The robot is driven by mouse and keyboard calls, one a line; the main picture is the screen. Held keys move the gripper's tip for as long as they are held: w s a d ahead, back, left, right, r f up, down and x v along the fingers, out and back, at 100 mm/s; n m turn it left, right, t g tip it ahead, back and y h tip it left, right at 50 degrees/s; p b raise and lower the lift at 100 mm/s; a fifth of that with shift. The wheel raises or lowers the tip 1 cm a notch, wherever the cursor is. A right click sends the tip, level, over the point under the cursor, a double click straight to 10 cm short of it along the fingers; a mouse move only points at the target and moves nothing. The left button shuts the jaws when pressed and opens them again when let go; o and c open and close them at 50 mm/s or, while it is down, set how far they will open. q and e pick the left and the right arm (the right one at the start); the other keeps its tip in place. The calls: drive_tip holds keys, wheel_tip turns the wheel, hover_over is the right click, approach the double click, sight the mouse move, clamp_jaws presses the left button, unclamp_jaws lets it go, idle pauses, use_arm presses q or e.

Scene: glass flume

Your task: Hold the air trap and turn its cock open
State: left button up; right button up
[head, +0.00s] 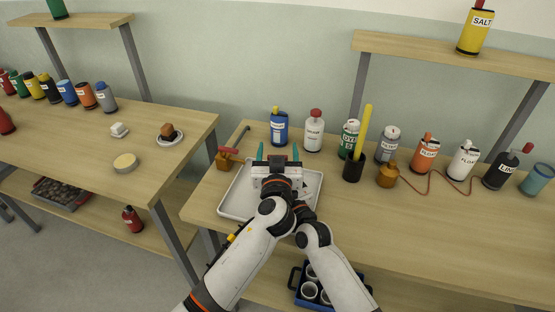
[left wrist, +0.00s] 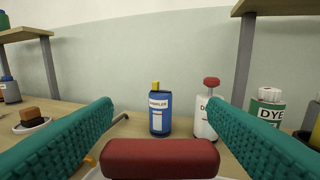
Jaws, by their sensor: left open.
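My left gripper (head: 277,162) is open over the white tray (head: 229,205), fingers pointing toward the back bottles; its teal fingers (left wrist: 160,125) frame the left wrist view. A brass fitting with a red lever (head: 225,160) stands left of the gripper, apart from it; I take it for the air trap with its cock. A dark red bar (left wrist: 160,158) lies low between the fingers in the left wrist view; I cannot tell what it belongs to. My right arm reaches in beside the left; its gripper is mostly hidden and its jaws cannot be made out.
Behind stand a blue sampler bottle (head: 279,129) and a white bottle with red cap (head: 313,133). A black cup with a yellow stick (head: 353,167), a brass piece (head: 387,175) with a cord and several bottles stand to the right. A gap separates the left table (head: 90,150).

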use_arm(q)
drive_tip(key=s, duration=1.1)
drive_tip(key=shift+s+a, duration=0.25)
drive_tip(key=shift+s, duration=0.1)
